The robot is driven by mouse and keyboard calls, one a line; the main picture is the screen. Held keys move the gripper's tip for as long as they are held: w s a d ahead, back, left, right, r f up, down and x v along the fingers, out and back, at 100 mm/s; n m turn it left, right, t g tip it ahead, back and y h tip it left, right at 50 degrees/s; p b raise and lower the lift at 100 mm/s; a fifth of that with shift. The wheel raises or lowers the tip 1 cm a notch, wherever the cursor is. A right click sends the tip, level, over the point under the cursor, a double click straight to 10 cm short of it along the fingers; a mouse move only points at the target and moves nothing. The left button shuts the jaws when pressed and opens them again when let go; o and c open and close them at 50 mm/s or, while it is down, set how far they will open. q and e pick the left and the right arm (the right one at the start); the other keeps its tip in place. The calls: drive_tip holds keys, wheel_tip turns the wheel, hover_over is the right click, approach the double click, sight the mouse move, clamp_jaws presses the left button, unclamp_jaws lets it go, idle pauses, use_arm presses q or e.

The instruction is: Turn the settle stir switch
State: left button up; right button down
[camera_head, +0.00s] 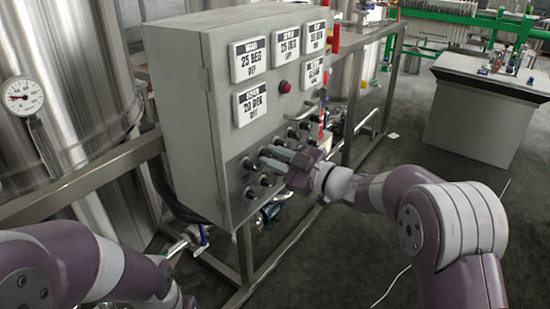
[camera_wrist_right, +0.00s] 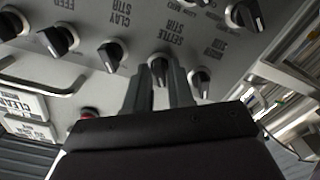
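The settle stir switch (camera_wrist_right: 159,66) is a black rotary knob under an upside-down "SETTLE STIR" label in the right wrist view. My right gripper (camera_wrist_right: 158,76) has one finger on each side of it. The gap between the fingers is about as wide as the knob. I cannot tell whether the fingers touch it. In the head view my right gripper (camera_head: 268,158) reaches the knob rows on the front of the grey control box (camera_head: 185,110), and its fingers hide part of them. My left arm shows at lower left, but its gripper is not visible.
The clay stir knob (camera_wrist_right: 110,56) and another stir knob (camera_wrist_right: 201,81) flank the switch closely. Red buttons (camera_head: 285,87) and labelled plates (camera_head: 249,104) are on the box. Steel tanks (camera_head: 75,90) stand behind it. The floor to the right is mostly clear before a grey cabinet (camera_head: 470,125).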

drive_tip(key=m+p, duration=0.9)
drive_tip(key=p, duration=0.4)
drive_tip(key=shift+r, duration=0.2)
drive_tip(key=shift+f+m+p, duration=0.2)
drive_tip(key=shift+m+p, duration=1.15)
drive_tip(key=shift+m, duration=0.15)
drive_tip(key=shift+f, duration=0.1)
drive_tip(key=c, duration=1.2)
unclamp_jaws()
drive_tip(key=v, duration=1.2)
drive_tip(key=shift+s+d+b, duration=0.2)
drive_tip(key=shift+d+b, duration=0.05)
drive_tip(key=shift+b, duration=0.1)
